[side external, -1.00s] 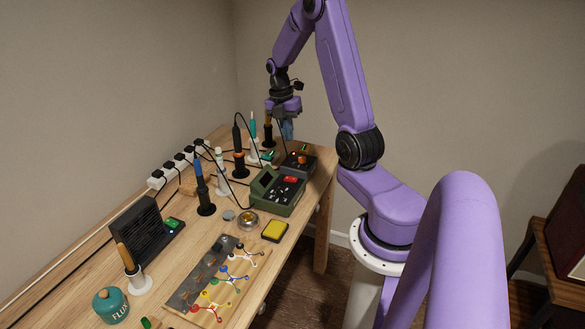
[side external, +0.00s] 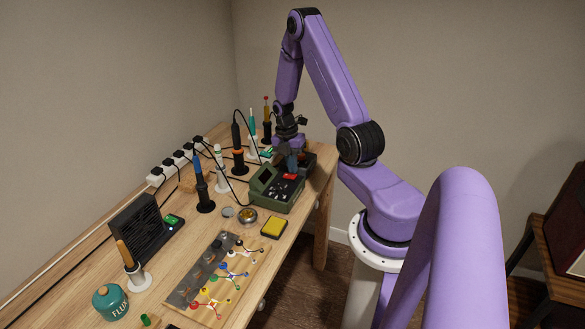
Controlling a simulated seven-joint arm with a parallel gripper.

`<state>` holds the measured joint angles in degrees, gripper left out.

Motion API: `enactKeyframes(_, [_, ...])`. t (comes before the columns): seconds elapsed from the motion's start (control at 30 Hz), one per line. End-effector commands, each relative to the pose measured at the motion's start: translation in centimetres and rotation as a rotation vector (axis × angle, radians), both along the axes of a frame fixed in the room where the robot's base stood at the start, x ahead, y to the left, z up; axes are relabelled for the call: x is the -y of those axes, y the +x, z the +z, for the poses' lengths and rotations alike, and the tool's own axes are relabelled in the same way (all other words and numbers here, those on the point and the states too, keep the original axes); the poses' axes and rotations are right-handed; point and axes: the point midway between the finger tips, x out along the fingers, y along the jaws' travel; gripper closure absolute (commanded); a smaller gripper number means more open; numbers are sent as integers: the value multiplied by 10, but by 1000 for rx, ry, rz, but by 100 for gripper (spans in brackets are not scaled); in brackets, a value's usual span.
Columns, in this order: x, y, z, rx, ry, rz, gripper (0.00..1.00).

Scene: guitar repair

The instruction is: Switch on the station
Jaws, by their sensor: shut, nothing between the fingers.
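A green station (side external: 268,198) with a dark screen, small knobs and a red switch (side external: 290,177) stands on the right part of the bench. A second, dark station (side external: 308,161) stands just behind it, partly hidden by my gripper. My gripper (side external: 292,168) is shut and empty, pointing down over the gap between the two stations, close behind the red switch. I cannot tell whether it touches either station. The switch's position, on or off, is too small to read.
Several soldering irons in stands, such as a blue one (side external: 201,185), line the back with their cables. A yellow sponge (side external: 273,227), a round tin (side external: 247,216), a wired board (side external: 213,278), a black fan unit (side external: 146,228) and a flux jar (side external: 110,302) occupy the front and left.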

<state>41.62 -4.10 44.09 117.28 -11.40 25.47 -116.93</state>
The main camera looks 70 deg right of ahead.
Motion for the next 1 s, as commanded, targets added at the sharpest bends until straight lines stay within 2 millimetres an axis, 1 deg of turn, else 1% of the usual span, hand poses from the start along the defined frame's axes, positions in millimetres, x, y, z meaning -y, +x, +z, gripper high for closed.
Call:
enactKeyframes(0.03, [0, -1, -5, -1, 1, 0, 100])
enactKeyframes(0.2, [0, -1, -11, 0, 0, 1, 100])
enactKeyframes(0.53, [0, -2, -12, 1, 0, 1, 100])
enactKeyframes(0.63, [0, -5, -17, -1, 1, 0, 100])
enactKeyframes(1.0, [0, -2, -17, -1, 1, 0, 100])
